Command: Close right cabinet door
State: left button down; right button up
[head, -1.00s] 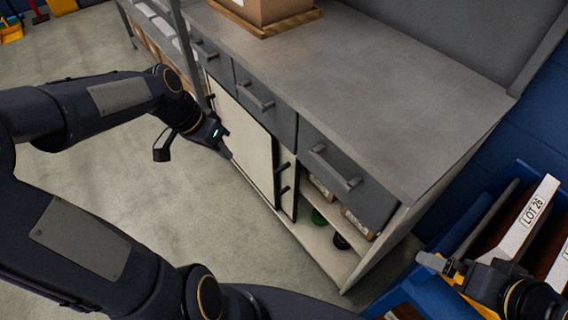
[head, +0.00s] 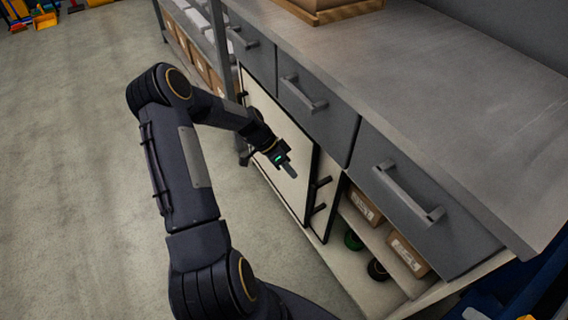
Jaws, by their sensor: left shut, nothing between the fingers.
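The cabinet (head: 392,180) has a low front with sliding cream panels. A large cream panel (head: 262,115) with a dark frame covers the left and middle. A narrow strip of another cream panel (head: 326,168), with two dark bar handles beside it, shows at its right edge. Right of that strip the cabinet is open. My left gripper (head: 286,165) is shut and empty, in front of the large panel's right part, left of the handles. I cannot tell whether it touches the panel. A small grey piece at the bottom right edge may be my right gripper (head: 475,314), mostly cut off.
Cardboard boxes (head: 407,254) and a green round item (head: 353,240) sit inside the open section. Grey drawers (head: 405,195) with bar handles run above, under the grey worktop (head: 450,100). A rack with boxes stands at the back left. The floor (head: 70,180) on the left is clear.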

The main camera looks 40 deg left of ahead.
pick_arm(q)
jog(key=s+d+f, duration=0.1)
jog(key=d+f, duration=0.1)
jog(key=d, duration=0.3)
jog(key=shift+d+f+b, duration=0.35)
jog(key=shift+b, duration=0.05)
pick_arm(e)
jog(key=shift+f, duration=0.55)
pick_arm(q)
jog(key=shift+d, duration=0.1)
pick_arm(e)
jog(key=shift+d, duration=0.1)
